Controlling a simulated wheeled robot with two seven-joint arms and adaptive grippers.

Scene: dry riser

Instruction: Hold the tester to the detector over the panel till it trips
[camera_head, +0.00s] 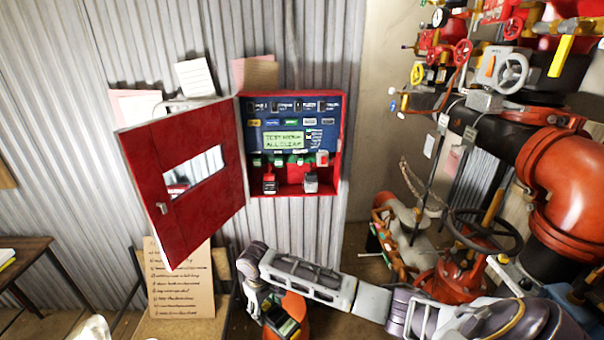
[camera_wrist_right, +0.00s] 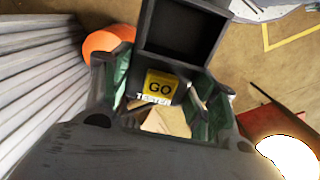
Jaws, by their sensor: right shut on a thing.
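The red panel (camera_head: 341,150) is on the corrugated wall, its door (camera_head: 170,215) swung open to the left. Its display (camera_head: 284,140) has dark text on light green. My right gripper (camera_head: 285,322) is low, below the panel, at the bottom edge of the head view. It is shut on the dark tester. In the right wrist view the tester (camera_wrist_right: 160,84) sits between the green finger pads, with a yellow GO label and an open square dark hood at its far end. I cannot make out a detector over the panel. My left gripper is not in view.
Red pipes and valves (camera_head: 565,190) fill the right side. A handwritten board (camera_head: 180,285) leans below the door. An orange object (camera_head: 295,303) is behind my right gripper. A dark table (camera_head: 25,250) stands at left. The wall in front of the panel is unobstructed.

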